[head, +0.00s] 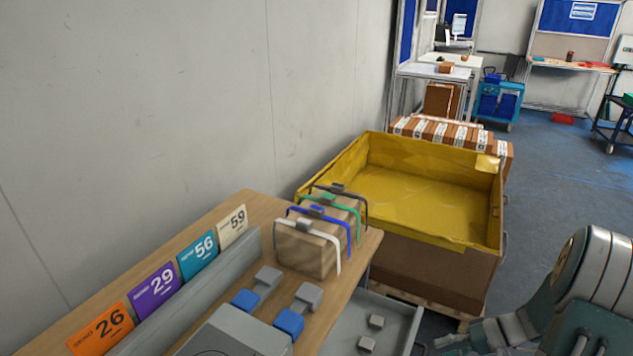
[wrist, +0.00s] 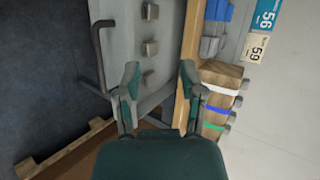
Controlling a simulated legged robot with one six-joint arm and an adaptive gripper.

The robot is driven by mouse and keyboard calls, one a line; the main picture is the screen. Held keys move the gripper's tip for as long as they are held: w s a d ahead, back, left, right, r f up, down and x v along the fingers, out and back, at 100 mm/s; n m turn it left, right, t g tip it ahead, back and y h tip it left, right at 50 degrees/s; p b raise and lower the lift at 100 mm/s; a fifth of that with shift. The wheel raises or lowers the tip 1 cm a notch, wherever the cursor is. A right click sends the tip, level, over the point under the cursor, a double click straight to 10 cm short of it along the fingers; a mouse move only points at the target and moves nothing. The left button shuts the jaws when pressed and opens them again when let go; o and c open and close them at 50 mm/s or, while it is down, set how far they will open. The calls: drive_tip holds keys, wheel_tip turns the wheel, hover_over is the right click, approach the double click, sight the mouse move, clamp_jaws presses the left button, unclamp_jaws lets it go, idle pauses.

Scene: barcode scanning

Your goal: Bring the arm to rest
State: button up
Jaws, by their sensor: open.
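My arm shows at the lower right of the head view, beside the table and the yellow-lined crate. My gripper (wrist: 160,85) is in the wrist view with its two green-grey fingers spread apart and nothing between them. Behind the fingers in that view lie a grey drawer (wrist: 130,60) with small grey blocks and the edge of the wooden table (wrist: 189,50).
A cardboard box (head: 308,250) with coloured bands stands on the wooden table (head: 225,212) near numbered cards (head: 160,284). The open drawer (head: 395,318) sticks out below. A large crate with yellow lining (head: 430,205) stands behind. Blue floor (head: 570,165) is clear at the right.

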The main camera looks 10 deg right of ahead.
drive_tip(key=s+a+r+n+t+h, duration=0.1)
drive_tip(key=s+a+r+n+h, duration=0.1)
drive_tip(key=s+a+r+h, duration=0.3)
drive_tip(key=s+a+r+n+t+h, duration=0.1)
drive_tip(key=s+a+r+h, duration=0.5)
drive_tip(key=a+r, duration=0.7)
wheel_tip(320, 180, up, 5)
drive_tip(key=shift+s+a+f+n+t, duration=0.1)
drive_tip(key=shift+s+a+n+t, duration=0.05)
drive_tip(key=shift+a+n+t, duration=0.3)
